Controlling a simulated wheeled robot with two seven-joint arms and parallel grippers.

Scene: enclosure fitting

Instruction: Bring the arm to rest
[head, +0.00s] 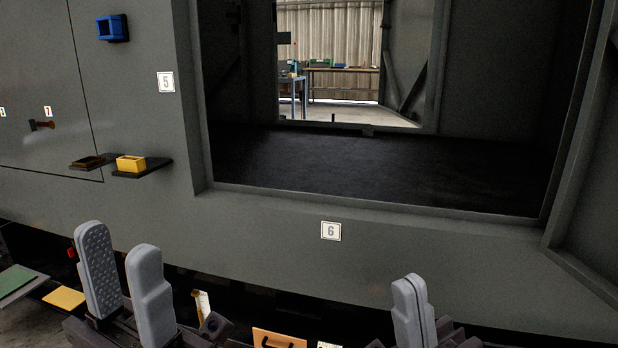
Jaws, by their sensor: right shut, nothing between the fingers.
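My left gripper (119,248) is at the lower left of the head view. Its two grey padded fingers point up and stand apart, with nothing between them. My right gripper (409,288) is at the lower right of centre. Its two grey fingers are together, with nothing held. Both grippers are in front of the lower part of the grey enclosure wall (260,222), below the large opening. The arms behind the grippers are mostly cut off by the bottom edge.
A yellow open box (131,163) sits on a dark shelf (150,172) projecting from the wall. A blue box (109,28) is mounted higher up. The opening's dark floor (370,170) is bare. Green (14,283) and yellow (64,298) plates and an orange panel (278,339) lie low down.

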